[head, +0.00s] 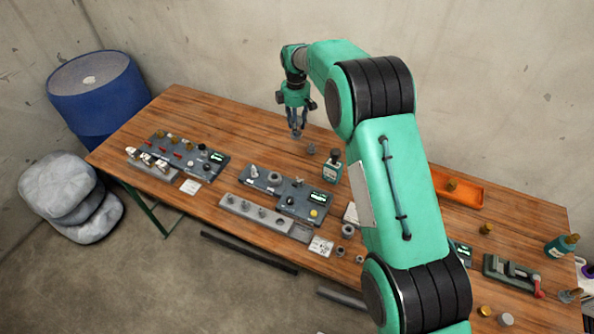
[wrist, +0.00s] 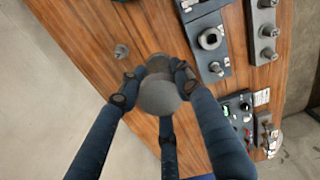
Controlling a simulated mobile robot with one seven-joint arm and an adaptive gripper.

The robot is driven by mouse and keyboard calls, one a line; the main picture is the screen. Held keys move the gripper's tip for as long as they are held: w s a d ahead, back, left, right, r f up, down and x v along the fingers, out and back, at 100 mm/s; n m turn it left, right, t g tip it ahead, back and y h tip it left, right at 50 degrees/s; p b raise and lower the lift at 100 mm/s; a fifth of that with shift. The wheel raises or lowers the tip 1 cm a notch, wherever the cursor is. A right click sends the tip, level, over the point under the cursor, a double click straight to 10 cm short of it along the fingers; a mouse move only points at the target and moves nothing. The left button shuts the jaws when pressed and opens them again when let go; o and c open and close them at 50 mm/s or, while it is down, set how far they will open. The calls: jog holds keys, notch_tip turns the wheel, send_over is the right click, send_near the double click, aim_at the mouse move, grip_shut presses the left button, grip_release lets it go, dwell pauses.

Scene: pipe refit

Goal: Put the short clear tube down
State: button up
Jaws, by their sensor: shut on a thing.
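My gripper (head: 297,131) is at the far side of the wooden table, fingers pointing down. In the wrist view, my gripper (wrist: 152,86) is shut on a round, greyish, see-through piece, the short clear tube (wrist: 160,98), seen nearly end-on. The fingers hide its sides. In the head view the tube is too small and covered to make out well. It is over bare wood near the back edge; I cannot tell whether its lower end touches the table.
A small grey fitting (head: 311,150) stands close to the gripper; it also shows in the wrist view (wrist: 122,51). A green-and-white bottle (head: 332,170) stands to the right. Dark panels (head: 185,155) (head: 287,193) lie nearer the front. Bare wood (head: 235,125) extends to the left.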

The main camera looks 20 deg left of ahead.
notch_tip(320, 180, down, 10)
jog(key=shift+d+f, duration=0.2)
jog(key=shift+f, duration=0.05)
notch_tip(320, 180, down, 6)
dwell(0.8)
jog(key=shift+f, duration=0.15)
jog(key=shift+f, duration=1.85)
jog(key=shift+f+b, duration=0.2)
jog(key=shift+b, duration=0.1)
jog(key=o, duration=1.2)
jog(key=shift+r, duration=0.1)
